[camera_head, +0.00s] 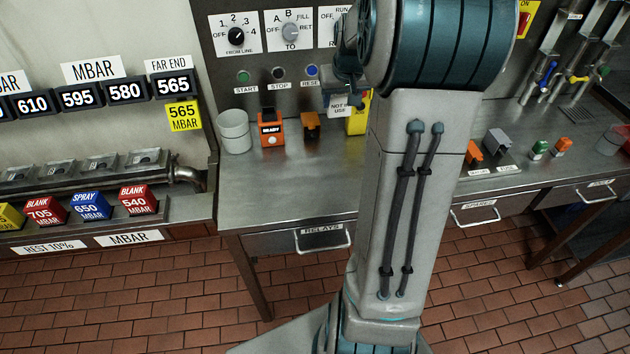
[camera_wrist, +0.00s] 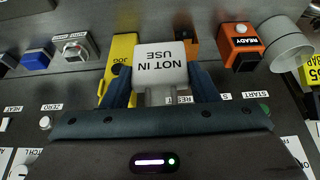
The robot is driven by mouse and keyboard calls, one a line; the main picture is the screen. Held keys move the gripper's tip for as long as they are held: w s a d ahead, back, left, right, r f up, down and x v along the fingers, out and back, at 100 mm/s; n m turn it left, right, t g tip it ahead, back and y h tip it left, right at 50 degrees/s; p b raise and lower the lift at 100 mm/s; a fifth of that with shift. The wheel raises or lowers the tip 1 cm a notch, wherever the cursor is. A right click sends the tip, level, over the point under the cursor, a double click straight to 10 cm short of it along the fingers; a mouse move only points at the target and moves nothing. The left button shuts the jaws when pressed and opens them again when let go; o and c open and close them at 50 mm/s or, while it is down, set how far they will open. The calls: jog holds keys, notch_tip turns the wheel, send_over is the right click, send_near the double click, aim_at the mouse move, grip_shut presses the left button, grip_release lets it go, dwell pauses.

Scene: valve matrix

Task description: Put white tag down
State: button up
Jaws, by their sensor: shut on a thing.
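The white tag (camera_wrist: 160,62), marked "NOT IN USE", is between the two blue fingers of my gripper (camera_wrist: 160,80) in the wrist view, its lettering upside down there. In the head view the tag (camera_head: 341,106) shows upright in front of the back panel, above the metal bench (camera_head: 290,185). My gripper (camera_head: 345,88) is shut on it; my arm hides part of the gripper. The tag overlaps a yellow box (camera_head: 357,122) in the view; I cannot tell whether they touch.
An orange READY box (camera_head: 271,130), a small orange block (camera_head: 311,127) and a grey-white cup (camera_head: 234,131) stand at the bench's back. START, STOP and RESET buttons (camera_head: 278,73) are on the panel behind. The front of the bench, left of my arm, is clear.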

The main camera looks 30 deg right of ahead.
aim_at(340, 113)
notch_tip(340, 113, down, 4)
jog(key=b, duration=0.3)
jog(key=shift+w+d+f, duration=0.1)
jog(key=shift+f, duration=0.2)
jog(key=shift+s+a+f, duration=0.6)
jog(key=shift+a+f, duration=1.2)
jog(key=shift+a, duration=0.05)
jog(key=shift+s+a+f, duration=0.6)
jog(key=shift+a+f, duration=1.15)
jog(key=shift+a, duration=0.1)
jog(key=shift+s+a+f, duration=0.6)
jog(key=shift+a+f, duration=1.2)
jog(key=shift+a, duration=0.05)
jog(key=shift+f, duration=0.1)
jog(key=o, duration=0.6)
jog(key=shift+f, duration=0.1)
jog(key=shift+c, duration=0.2)
jog(key=o, duration=0.4)
jog(key=shift+r, duration=0.2)
